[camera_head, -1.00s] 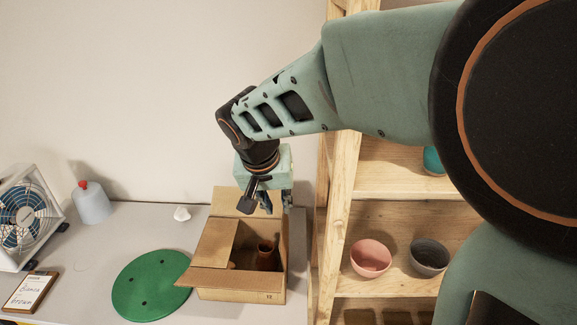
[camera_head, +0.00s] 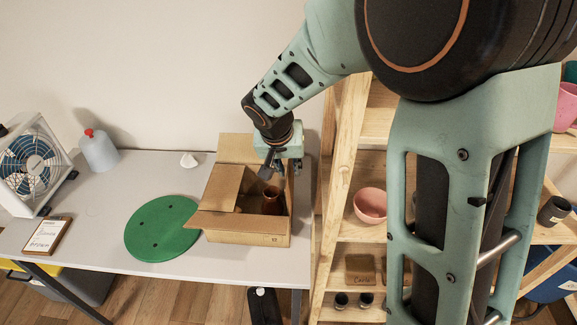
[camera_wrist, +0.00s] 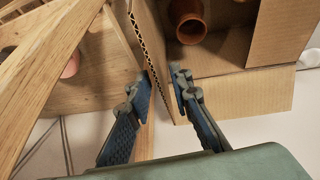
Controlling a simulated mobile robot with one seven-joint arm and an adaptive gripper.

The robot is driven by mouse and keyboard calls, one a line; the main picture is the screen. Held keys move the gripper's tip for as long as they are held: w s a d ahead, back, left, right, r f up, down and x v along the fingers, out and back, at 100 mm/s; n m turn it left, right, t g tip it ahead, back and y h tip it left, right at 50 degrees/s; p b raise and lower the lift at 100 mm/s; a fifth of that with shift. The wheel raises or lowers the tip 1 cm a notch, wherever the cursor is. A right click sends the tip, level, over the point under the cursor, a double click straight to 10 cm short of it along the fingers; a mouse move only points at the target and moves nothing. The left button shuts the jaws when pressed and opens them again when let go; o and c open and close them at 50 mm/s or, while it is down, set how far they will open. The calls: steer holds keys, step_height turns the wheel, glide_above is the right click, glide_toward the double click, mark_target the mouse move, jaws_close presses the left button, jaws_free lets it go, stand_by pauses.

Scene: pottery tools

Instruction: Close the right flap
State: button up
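An open brown cardboard box (camera_head: 262,239) stands on the grey table, and also shows in the wrist view (camera_wrist: 240,97). Its right flap (camera_wrist: 157,38) stands roughly upright, its corrugated edge facing the wrist camera; my gripper largely hides it in the head view. My gripper (camera_wrist: 162,82) is open, with one finger on each side of this flap; I cannot tell whether either touches it. In the head view, my gripper (camera_head: 280,168) is over the box's right side. The left flap (camera_head: 225,186) leans inward over the opening. A brown vase (camera_wrist: 187,18) is inside the box.
A wooden shelf (camera_head: 343,130) with a pink bowl (camera_head: 370,205) stands close to the right of the box. A green disc (camera_head: 162,228) lies to its left.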

jaws_close()
steer(key=shift+a, duration=0.1)
steer(key=shift+w+a+f+n+t+h+b, duration=0.1)
steer(key=shift+a+f+n+h+b, duration=0.35)
steer(key=shift+a+f+h+b, duration=0.9)
steer(key=shift+a+f+n+t+h+b, duration=0.1)
steer(key=shift+a+f+n+h+b, duration=0.55)
steer(key=shift+h+b, duration=1.4)
steer(key=shift+w+a+f+n+t+h+b, duration=0.1)
steer(key=shift+a+f+n+h+b, duration=0.3)
steer(key=shift+a+h+b, duration=1.4)
steer(key=shift+d+f+h+p, duration=0.15)
steer(key=shift+d+h+p, duration=0.3)
steer(key=shift+h+p, duration=0.2)
steer(key=shift+o, duration=0.5)
jaws_free()
